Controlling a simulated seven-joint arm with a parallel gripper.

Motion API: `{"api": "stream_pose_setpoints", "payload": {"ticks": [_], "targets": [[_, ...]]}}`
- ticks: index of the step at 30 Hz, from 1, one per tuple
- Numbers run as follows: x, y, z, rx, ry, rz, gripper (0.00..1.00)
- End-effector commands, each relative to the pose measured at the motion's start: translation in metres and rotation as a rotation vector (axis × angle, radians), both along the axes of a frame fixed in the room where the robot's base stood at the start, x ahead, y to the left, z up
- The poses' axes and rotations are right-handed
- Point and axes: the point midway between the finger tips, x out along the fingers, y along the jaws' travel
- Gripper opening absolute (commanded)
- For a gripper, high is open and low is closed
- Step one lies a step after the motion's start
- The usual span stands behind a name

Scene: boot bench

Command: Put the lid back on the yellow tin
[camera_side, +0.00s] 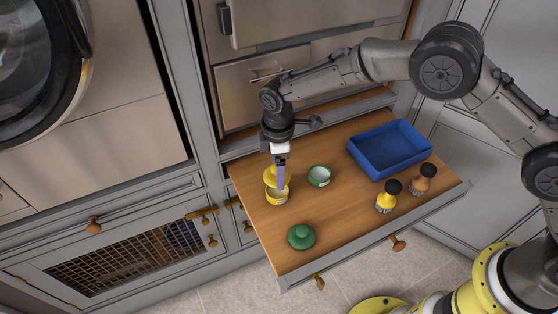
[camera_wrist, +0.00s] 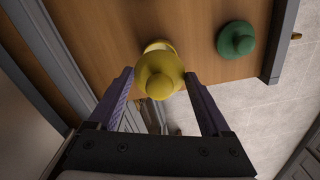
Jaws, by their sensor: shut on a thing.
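The yellow tin (camera_side: 277,197) stands open on the wooden drawer surface, with a pale band around it. My gripper (camera_side: 281,183) is shut on the yellow lid (camera_side: 269,176), which sits over the tin and slightly towards its back left in the side view. In the wrist view the lid (camera_wrist: 160,68) with its round knob is between my two fingers and covers most of the tin; only part of the tin's pale rim (camera_wrist: 157,45) shows past it. I cannot tell whether the lid touches the rim.
A green open tin (camera_side: 319,176) stands to the right, and a green lid (camera_side: 301,237) lies nearer the front edge. A blue tray (camera_side: 390,150) is at the back right. Yellow (camera_side: 386,202) and orange (camera_side: 422,184) dark-topped bottles stand near the front rail.

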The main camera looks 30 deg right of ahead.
Motion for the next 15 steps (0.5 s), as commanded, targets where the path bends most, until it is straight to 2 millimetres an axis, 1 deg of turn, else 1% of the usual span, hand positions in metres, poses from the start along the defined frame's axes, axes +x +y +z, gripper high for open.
{"api": "stream_pose_setpoints", "payload": {"ticks": [1, 9, 15], "targets": [[-0.001, 0.000, -0.005, -0.001, 0.003, 0.000, 0.30], [0.000, 0.000, -0.029, -0.001, 0.003, 0.000, 0.30], [0.000, 0.000, -0.039, -0.001, 0.001, 0.000, 0.30]]}}
